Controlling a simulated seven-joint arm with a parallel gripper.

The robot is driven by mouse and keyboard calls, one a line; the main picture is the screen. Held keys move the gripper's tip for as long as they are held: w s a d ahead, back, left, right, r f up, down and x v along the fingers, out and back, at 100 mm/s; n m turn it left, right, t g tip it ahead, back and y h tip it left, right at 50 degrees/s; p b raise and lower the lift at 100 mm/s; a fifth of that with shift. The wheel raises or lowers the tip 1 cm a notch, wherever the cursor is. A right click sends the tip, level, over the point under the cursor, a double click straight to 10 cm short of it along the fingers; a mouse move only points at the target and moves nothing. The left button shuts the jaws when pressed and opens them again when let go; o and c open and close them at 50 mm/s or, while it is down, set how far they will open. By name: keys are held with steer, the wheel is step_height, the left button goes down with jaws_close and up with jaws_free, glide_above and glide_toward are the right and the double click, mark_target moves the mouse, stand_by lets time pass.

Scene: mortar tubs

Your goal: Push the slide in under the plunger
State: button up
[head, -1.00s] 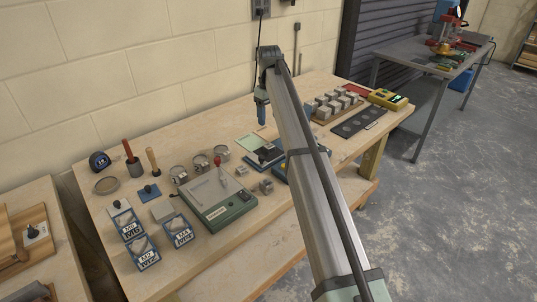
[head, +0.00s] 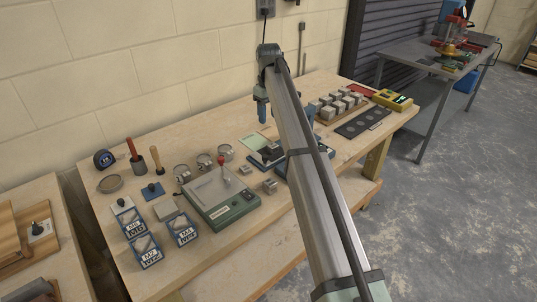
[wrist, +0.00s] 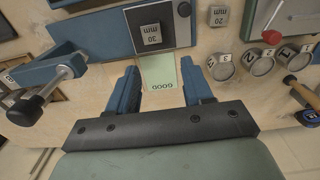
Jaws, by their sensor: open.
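My gripper (head: 262,110) hangs above the back of the bench, pointing down. In the wrist view its two blue fingers (wrist: 160,92) are apart with nothing between them. Ahead of the fingers is a blue-framed fixture (wrist: 115,27) with a dark plate, which looks like the slide (wrist: 168,15), carrying a block marked 30 mm (wrist: 151,37) and a black knob (wrist: 184,9). The fixture also shows in the head view (head: 268,160), partly behind my arm. A green card marked GOOD (wrist: 158,70) lies by it, between the fingertips. I cannot make out the plunger for certain.
A blue bracket with a black-knobbed screw (wrist: 30,108) stands left in the wrist view. A 20 mm block (wrist: 219,17) and numbered round tins (wrist: 223,66) are at right.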

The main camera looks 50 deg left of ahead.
mark_target(265, 156)
steer(key=s+d+n, duration=0.4)
steer(key=s+n, duration=0.1)
steer(key=n, duration=0.4)
step_height(265, 156, down, 13)
steer(key=shift+a+r, duration=0.1)
steer(key=shift+a, duration=0.05)
stand_by(0.5)
steer(key=shift+c, duration=0.3)
jaws_close()
stand_by(0.3)
